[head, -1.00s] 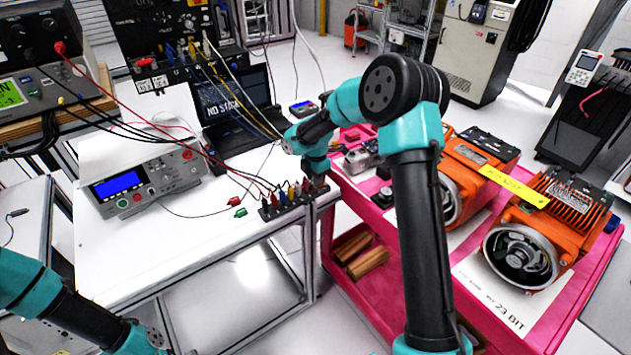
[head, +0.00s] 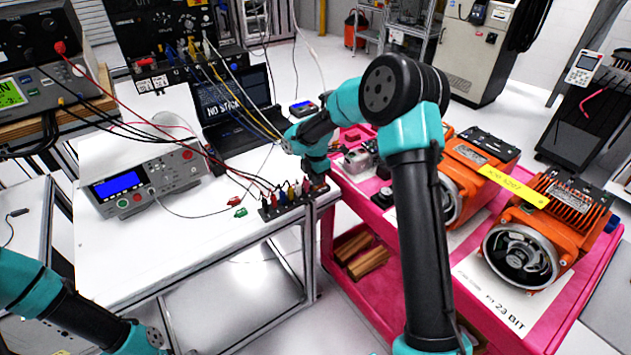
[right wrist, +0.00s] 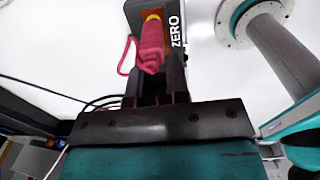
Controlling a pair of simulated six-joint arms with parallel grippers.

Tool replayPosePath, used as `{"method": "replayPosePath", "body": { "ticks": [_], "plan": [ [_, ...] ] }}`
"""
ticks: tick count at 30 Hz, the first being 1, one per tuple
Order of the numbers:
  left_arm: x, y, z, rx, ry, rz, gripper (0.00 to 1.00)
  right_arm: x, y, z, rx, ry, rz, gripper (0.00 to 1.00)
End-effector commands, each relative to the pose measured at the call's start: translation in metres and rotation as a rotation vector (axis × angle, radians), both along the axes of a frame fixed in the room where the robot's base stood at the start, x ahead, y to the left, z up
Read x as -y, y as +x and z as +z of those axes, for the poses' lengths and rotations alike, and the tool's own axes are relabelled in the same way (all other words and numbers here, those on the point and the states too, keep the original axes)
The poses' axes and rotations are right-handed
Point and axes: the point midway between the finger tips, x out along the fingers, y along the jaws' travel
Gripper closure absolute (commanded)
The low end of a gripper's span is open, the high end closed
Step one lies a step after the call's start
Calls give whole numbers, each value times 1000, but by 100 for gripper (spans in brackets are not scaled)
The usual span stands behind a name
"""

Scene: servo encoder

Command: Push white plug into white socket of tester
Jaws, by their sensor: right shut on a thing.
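My right gripper (head: 319,184) is at the right end of the black terminal strip (head: 290,203), at the bench's right edge. In the right wrist view its jaws (right wrist: 156,88) are shut on a red plug (right wrist: 151,45). The plug's far end meets an orange-yellow ring on a black block marked ZERO; how deep it sits is unclear. The black tester (head: 148,20) stands at the back left with coloured plugs in its front. A white plug (head: 206,47) with a white lead shows at its right side; whether it is fully seated is unclear. My left gripper is out of view.
A grey meter with a blue screen (head: 150,182) stands on the white bench, with a laptop (head: 235,105) behind. Red and black leads cross above the bench. Orange motors (head: 550,225) fill the pink cart (head: 375,300) at right. The bench's front middle is clear.

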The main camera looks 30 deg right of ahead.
Motion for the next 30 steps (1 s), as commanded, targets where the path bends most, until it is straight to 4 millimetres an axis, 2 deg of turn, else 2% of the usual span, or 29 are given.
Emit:
{"method": "replayPosePath", "body": {
  "ticks": [13,30],
  "plan": [
    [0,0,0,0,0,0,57,0,0,4,2,-1,0,100],
    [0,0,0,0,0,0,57,0,0,25,2,0,0,100]
  ]
}}
